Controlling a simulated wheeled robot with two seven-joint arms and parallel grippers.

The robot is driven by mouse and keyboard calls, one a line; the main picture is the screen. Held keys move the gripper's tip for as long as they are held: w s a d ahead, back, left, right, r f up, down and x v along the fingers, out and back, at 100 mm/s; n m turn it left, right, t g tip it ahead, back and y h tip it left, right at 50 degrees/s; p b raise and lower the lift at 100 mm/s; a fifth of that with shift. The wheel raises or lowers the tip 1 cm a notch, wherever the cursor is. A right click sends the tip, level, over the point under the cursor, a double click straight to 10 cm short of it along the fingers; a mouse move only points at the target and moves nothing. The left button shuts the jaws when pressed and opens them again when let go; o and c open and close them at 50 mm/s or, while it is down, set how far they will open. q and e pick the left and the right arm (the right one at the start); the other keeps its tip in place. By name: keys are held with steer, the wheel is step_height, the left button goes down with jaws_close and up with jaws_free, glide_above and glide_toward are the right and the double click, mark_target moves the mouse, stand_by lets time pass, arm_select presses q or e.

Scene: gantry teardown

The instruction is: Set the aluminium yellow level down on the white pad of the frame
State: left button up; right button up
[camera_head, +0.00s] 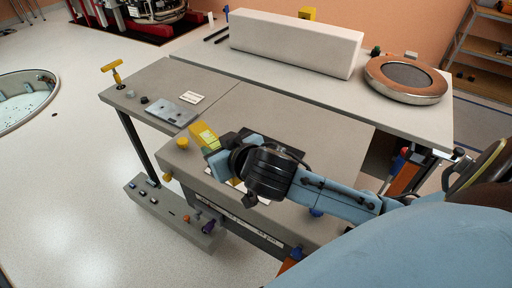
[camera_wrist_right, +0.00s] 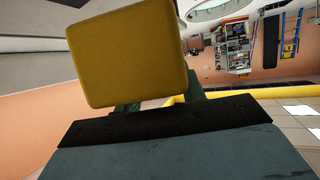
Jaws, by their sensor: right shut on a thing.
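My right gripper (camera_head: 214,153) reaches in from the right over the grey frame (camera_head: 310,211) and is shut on the yellow level (camera_head: 203,134). The level's yellow end stands out past the fingers, above the frame's left part. In the right wrist view the level (camera_wrist_right: 130,55) is a large yellow block with rounded corners, and the dark fingers show behind it. A whitish patch (camera_head: 264,201) shows under my wrist, mostly hidden; I cannot tell whether it is the white pad. I cannot tell the gap between level and frame. My left gripper is not in view.
A metal plate (camera_head: 172,111) and a small cream card (camera_head: 192,97) lie on the grey top to the left. A yellow T-handle (camera_head: 115,72) stands at its corner. Behind are a long white block (camera_head: 295,44) and a copper-rimmed disc (camera_head: 405,77).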

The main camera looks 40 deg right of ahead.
steer(key=w+d+f+n+y, duration=0.1)
steer(key=f, duration=0.1)
steer(key=w+d+f+y+p, duration=0.1)
steer(key=f, duration=0.2)
steer(key=w+d+f+n+p, duration=0.1)
steer(key=w+f, duration=0.1)
steer(key=f, duration=0.1)
steer(key=shift+w+n+y, duration=0.1)
steer(key=shift+n+y, duration=0.2)
steer(key=shift+y, duration=0.1)
jaws_close()
jaws_free()
steer(key=d+f+n+g+y+p, duration=0.1)
steer(key=d+f, duration=0.4)
steer(key=d, duration=0.1)
steer(key=shift+y, duration=0.4)
step_height(320, 180, down, 5)
steer(key=b, duration=0.4)
steer(key=shift+d+r, duration=0.1)
steer(key=shift+r, duration=0.1)
steer(key=shift+f, duration=0.45)
steer(key=shift+f, duration=0.35)
